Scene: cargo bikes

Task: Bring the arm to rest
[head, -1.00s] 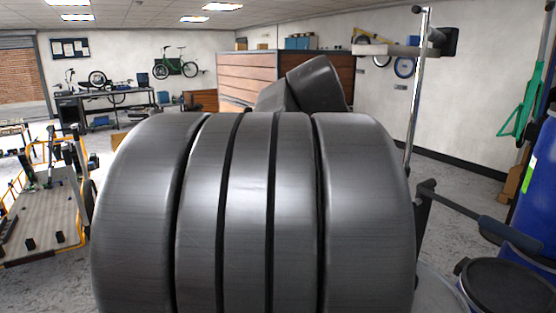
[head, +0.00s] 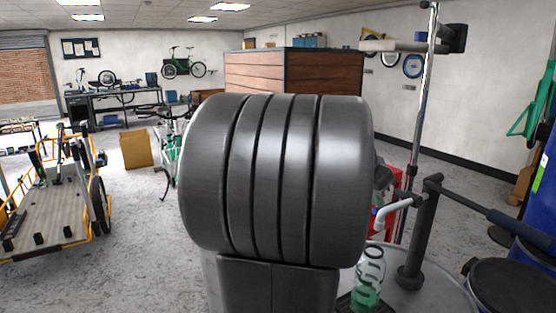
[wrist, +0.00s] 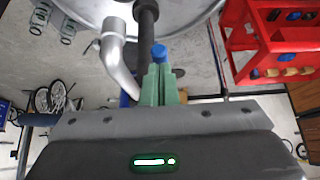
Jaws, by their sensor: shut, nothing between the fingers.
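My own dark grey arm links fill the middle of the head view and hide what lies behind them. My gripper is not visible in the head view. In the wrist view my gripper (wrist: 160,86) shows as green fingers close together, shut and empty. A small blue piece (wrist: 159,53) shows at or just beyond the fingertips; I cannot tell whether it touches them. A pale bent pipe (wrist: 117,62) and a dark post lie just beyond the fingers in that view.
A dark stand post (head: 421,235) and a green-and-clear bottle (head: 368,282) are at lower right, near blue barrels. A cargo bike (head: 52,205) stands left. Grey floor is free between.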

